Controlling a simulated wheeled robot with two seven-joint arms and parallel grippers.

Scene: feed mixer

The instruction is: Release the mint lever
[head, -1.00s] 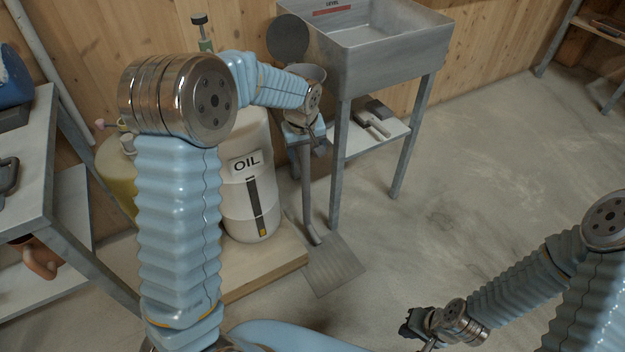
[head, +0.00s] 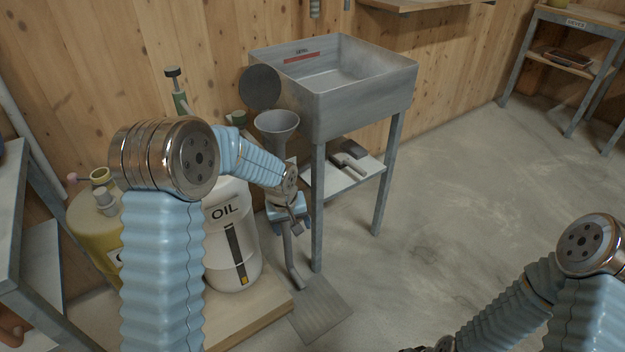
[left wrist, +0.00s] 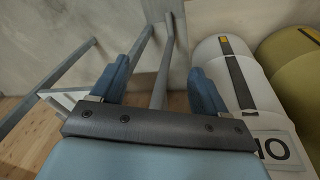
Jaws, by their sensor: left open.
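A pale green upright handle with a black knob (head: 178,95) stands behind my left arm in the head view; I cannot tell whether this is the mint lever. A second small green piece (head: 238,118) shows beside the funnel. My left gripper (head: 291,224) is below the grey funnel (head: 277,123), at the grey pipe (head: 291,262). In the left wrist view its blue fingers (left wrist: 160,68) are apart, with the grey pipe (left wrist: 161,75) showing between them; contact cannot be told. No held object shows. My right gripper (head: 425,349) is mostly cut off at the bottom edge.
A white oil container (head: 228,235) and a yellow container (head: 92,235) stand on a wooden platform (head: 262,308) by my left arm. A metal basin (head: 365,95) on legs stands behind the gripper. A grey plate (head: 325,310) lies on the floor.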

